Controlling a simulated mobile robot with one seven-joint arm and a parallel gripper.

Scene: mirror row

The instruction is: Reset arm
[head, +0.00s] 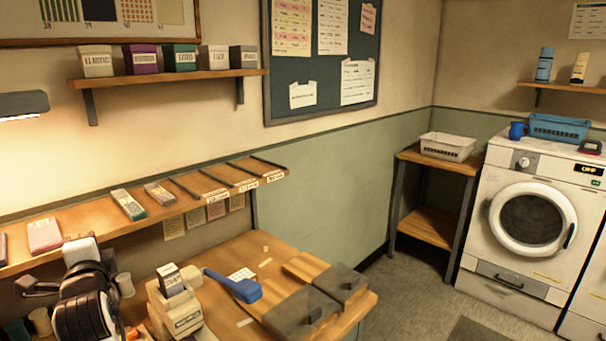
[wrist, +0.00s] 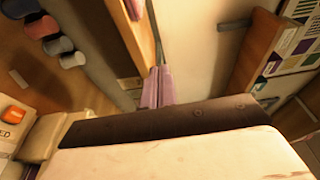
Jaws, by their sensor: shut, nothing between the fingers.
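My gripper (wrist: 157,72) shows in the wrist view. Two narrow pinkish fingers lie side by side beyond the dark edge and pale body of the hand. They are shut with nothing held between them. The hand hides much of the lower part of that view. In the head view a dark and white form stands at the lower left over the bench; it looks like part of my arm, but I cannot make out the fingers there.
The wooden bench (head: 262,246) holds a cream dispenser (head: 176,308), a blue-handled tool (head: 233,286) and grey lidded boxes (head: 300,316). A narrow shelf (head: 90,222) runs above its back. A white washing machine (head: 530,220) stands right.

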